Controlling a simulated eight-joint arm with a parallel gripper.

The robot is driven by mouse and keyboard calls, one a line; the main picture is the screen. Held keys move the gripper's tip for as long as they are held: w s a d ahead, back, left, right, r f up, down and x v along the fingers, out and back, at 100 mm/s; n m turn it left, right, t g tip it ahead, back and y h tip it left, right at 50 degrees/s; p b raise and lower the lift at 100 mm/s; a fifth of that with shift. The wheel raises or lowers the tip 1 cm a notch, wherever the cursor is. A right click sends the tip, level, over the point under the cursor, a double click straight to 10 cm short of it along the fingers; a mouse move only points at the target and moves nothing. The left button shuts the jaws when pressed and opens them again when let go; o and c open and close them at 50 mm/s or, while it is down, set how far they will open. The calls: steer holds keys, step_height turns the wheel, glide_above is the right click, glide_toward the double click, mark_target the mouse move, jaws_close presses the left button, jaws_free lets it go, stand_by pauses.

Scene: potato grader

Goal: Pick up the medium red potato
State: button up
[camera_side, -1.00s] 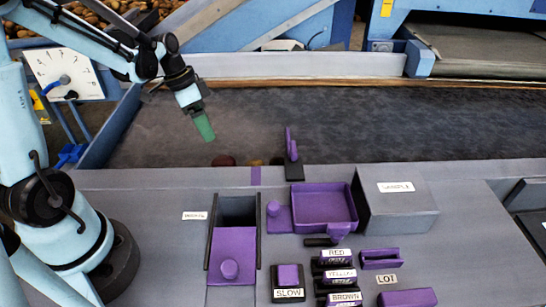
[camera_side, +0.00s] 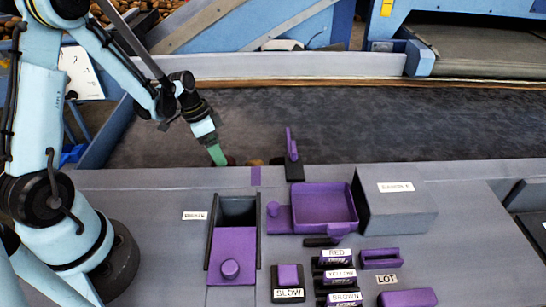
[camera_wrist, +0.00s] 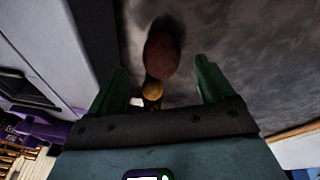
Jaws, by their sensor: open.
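A red potato (camera_wrist: 162,55) lies on the grey belt in the wrist view, ahead of and between my open fingers. A smaller yellow potato (camera_wrist: 153,90) lies close to it, nearer my gripper. A third, darker lump (camera_wrist: 152,105) shows partly behind my gripper's edge. My gripper (camera_wrist: 160,82) has its two green fingers apart with nothing held. In the side view my gripper (camera_side: 218,156) reaches down at the belt's near edge. The red potato (camera_side: 231,161) is mostly hidden there behind the fingertips and the edge. The yellow potato (camera_side: 255,162) shows just to its right.
A purple paddle (camera_side: 291,147) stands upright at the belt edge, right of the potatoes. The grey console (camera_side: 140,185) in front carries a purple tray (camera_side: 325,205), a sample box (camera_side: 397,212) and several labelled purple blocks. The belt (camera_side: 420,120) is clear to the right.

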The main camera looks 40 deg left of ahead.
mark_target(231, 162)
steer(key=shift+x, duration=1.9)
steer(key=shift+c, duration=0.3)
steer(key=c, duration=1.1)
steer(key=shift+r, duration=0.2)
